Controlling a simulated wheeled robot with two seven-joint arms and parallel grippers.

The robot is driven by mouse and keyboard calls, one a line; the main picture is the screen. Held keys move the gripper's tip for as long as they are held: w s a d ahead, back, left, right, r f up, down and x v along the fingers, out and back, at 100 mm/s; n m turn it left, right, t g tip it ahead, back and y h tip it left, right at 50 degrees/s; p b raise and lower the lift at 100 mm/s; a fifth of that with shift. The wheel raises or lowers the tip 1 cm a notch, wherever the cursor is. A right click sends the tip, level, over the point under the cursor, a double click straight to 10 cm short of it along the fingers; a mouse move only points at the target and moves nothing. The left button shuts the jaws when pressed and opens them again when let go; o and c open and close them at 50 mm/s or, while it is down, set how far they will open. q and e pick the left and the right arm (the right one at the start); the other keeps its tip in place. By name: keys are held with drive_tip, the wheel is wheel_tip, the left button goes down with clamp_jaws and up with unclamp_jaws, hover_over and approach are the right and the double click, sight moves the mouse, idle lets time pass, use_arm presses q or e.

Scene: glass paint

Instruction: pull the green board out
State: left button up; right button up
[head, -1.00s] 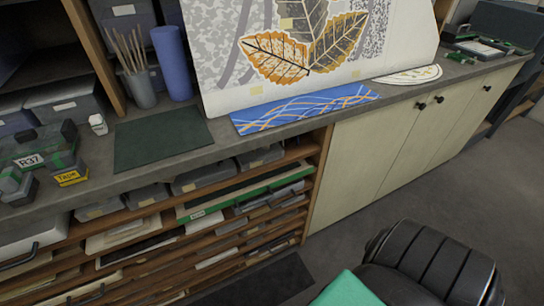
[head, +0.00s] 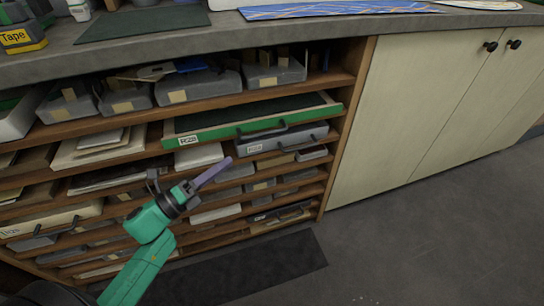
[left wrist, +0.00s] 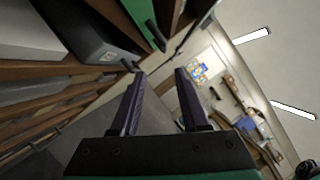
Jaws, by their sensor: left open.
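The green board (head: 312,116) lies flat in an upper slot of the shelf rack. It has a dark top, a green front edge with a white label and a dark handle (head: 263,129) near its middle. My left gripper (head: 227,163) is in front of the rack, below and left of the handle and apart from it. In the left wrist view the two purple fingers (left wrist: 160,72) are spread with nothing between them. A green edge, likely the board's (left wrist: 140,14), shows above the fingertips. My right gripper is not in view.
A grey case (head: 290,140) with a handle lies just under the board. Boards, papers and cases fill the other slots. The counter (head: 300,32) overhangs above, cream cabinet doors (head: 400,120) stand at right, and a dark mat (head: 260,270) lies on clear floor.

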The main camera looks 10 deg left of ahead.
sight(269, 133)
use_arm(q)
drive_tip(key=x, duration=0.9)
drive_tip(key=p+x, duration=0.1)
drive_tip(key=x, duration=0.4)
drive_tip(key=shift+d+r, duration=0.25)
drive_tip(key=shift+r, duration=0.15)
clamp_jaws()
idle(0.5)
